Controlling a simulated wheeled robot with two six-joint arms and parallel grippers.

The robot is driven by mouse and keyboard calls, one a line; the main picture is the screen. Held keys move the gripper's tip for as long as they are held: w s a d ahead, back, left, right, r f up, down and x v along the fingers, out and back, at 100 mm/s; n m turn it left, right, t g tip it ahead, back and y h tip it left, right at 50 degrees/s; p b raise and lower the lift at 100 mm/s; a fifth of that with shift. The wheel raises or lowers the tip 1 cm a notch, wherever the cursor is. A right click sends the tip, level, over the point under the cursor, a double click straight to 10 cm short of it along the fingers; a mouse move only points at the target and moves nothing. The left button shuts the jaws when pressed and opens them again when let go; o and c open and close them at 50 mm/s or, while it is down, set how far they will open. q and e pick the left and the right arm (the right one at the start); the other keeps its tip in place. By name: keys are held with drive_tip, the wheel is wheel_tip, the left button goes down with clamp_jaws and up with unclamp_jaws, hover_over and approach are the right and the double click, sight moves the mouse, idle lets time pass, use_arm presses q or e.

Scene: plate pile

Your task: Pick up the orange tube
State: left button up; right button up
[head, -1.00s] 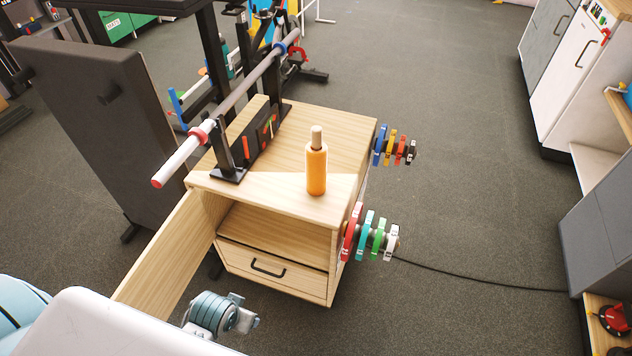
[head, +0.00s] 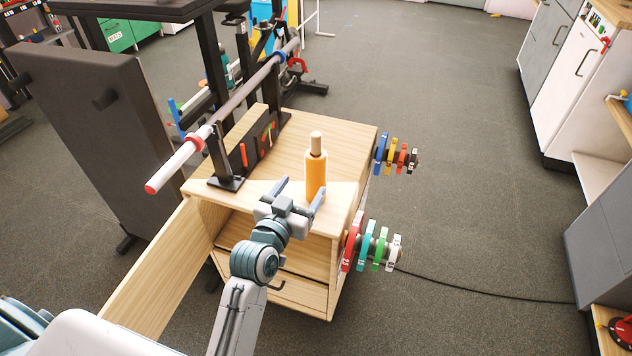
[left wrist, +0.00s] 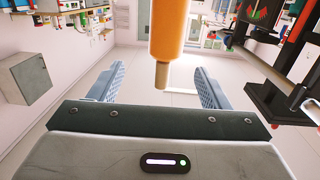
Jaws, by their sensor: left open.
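The orange tube (head: 316,172), with a pale wooden top, stands upright on the wooden cabinet (head: 345,140), near its front edge. My left gripper (head: 300,189) is open and empty in front of the tube, low beside its lower part, with its right finger overlapping the tube in the head view. In the left wrist view the tube (left wrist: 180,30) appears upside down, between the two spread fingers of the left gripper (left wrist: 157,85). Whether the tube touches a finger is not clear. My right gripper is not in view.
A grey bar (head: 240,100) on black stands runs along the cabinet's left side. The cabinet door (head: 150,265) hangs open at the left. Coloured weight plates (head: 366,245) stick out on the right side. The cabinet top right of the tube is clear.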

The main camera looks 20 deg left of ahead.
sight(312, 162)
use_arm(q)
drive_tip(key=shift+t, duration=0.3)
drive_tip(key=w, duration=0.5)
drive_tip(key=shift+w+d+r, duration=0.15)
drive_tip(key=shift+w+r, duration=0.2)
drive_tip(key=shift+r, duration=0.05)
drive_tip(key=w, duration=0.5)
drive_tip(key=shift+w+f, duration=0.25)
drive_tip(key=shift+w, duration=0.1)
drive_tip(key=c, duration=1.4)
drive_tip(key=shift+r, duration=0.1)
clamp_jaws()
drive_tip(key=shift+r, duration=0.15)
